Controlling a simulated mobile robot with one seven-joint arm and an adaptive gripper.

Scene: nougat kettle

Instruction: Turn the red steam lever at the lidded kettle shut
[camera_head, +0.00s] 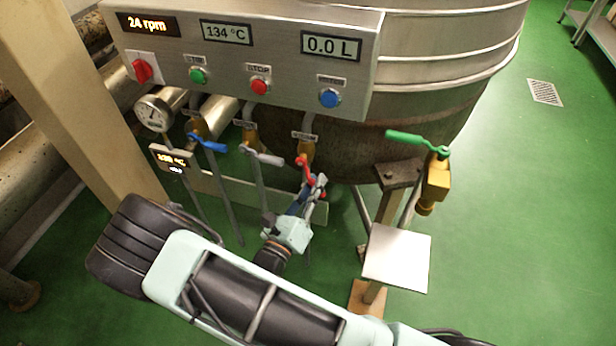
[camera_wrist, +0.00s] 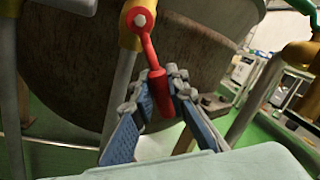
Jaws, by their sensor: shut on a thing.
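The red steam lever (camera_head: 304,168) hangs from a brass valve under the control panel, at the front of the steel kettle (camera_head: 430,90). In the wrist view the red lever (camera_wrist: 148,50) runs from its pivot at the top down to a thick red grip. My gripper (camera_head: 316,186) is at the lever's lower end in the head view. In the wrist view my gripper (camera_wrist: 155,92) has its two fingers on either side of the red grip, shut on it. The kettle's lid is out of view.
A blue lever (camera_head: 208,144) and a white lever (camera_head: 262,156) sit on valves to the left. A green-handled brass valve (camera_head: 436,180) stands to the right above a pale square plate (camera_head: 397,258). The control panel (camera_head: 250,55) overhangs the levers.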

